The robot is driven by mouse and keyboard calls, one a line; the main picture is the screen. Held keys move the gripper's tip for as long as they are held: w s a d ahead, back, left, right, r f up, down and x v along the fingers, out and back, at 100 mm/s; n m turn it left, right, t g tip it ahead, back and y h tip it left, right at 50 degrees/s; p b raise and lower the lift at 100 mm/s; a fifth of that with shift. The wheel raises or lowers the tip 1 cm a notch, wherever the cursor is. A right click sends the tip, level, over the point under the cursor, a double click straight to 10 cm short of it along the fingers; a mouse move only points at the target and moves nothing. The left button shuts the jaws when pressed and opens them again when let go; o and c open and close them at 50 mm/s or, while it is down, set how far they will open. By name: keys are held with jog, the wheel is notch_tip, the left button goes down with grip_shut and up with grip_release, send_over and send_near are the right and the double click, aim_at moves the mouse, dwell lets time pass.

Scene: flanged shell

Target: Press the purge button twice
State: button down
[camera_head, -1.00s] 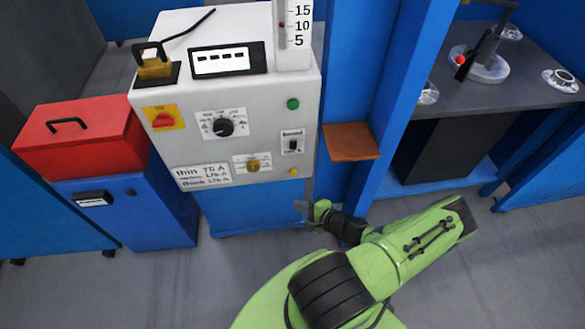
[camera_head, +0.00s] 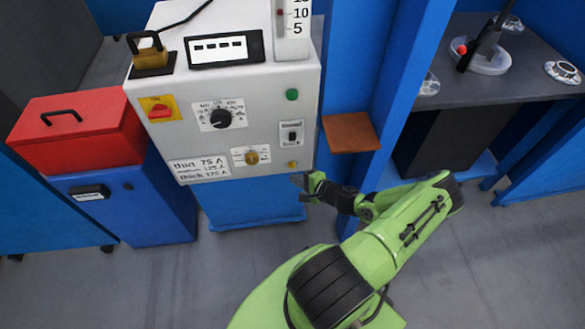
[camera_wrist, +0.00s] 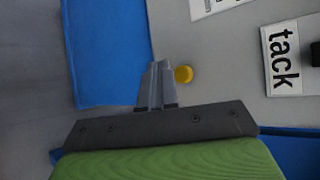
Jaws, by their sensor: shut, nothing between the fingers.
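The control panel (camera_head: 215,150) is the pale grey front of a white machine. A small yellow button (camera_head: 292,165) sits at its lower right corner; it also shows in the wrist view (camera_wrist: 184,74). I cannot read a label that names it as the purge button. A green button (camera_head: 292,95) is higher on the same side. My gripper (camera_head: 300,189) is shut and empty, just below the yellow button. In the wrist view its closed fingertips (camera_wrist: 157,68) are just left of the yellow button, and I cannot tell whether they touch it.
A black rotary knob (camera_head: 220,118), a red switch (camera_head: 160,110), a yellow knob (camera_head: 251,157) and a toggle switch (camera_head: 292,136) share the panel. A brown shelf (camera_head: 350,132) juts out to its right. A red box (camera_head: 75,135) stands left. Floor is clear below.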

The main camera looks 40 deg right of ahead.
jog(key=shift+w+d, duration=0.35)
jog(key=shift+w, duration=0.25)
dwell(1.6)
jog(key=shift+w+d, duration=0.25)
jog(key=shift+w, duration=0.05)
jog(key=shift+w+d+r+b, duration=0.1)
jog(key=shift+w+d+b, duration=0.15)
jog(key=shift+w+b, duration=0.2)
dwell(0.8)
jog(key=shift+s, duration=0.15)
jog(key=shift+s+a+p, duration=0.35)
jog(key=shift+s+a, duration=0.15)
jog(key=shift+s, duration=0.15)
jog(key=shift+s, duration=0.1)
jog(key=shift+s+a+p, duration=0.3)
jog(key=shift+s+a, duration=0.4)
jog(key=shift+s, duration=0.3)
jog(key=shift+s+a+p, duration=0.3)
jog(key=shift+s+a, duration=0.4)
jog(key=shift+s, duration=0.25)
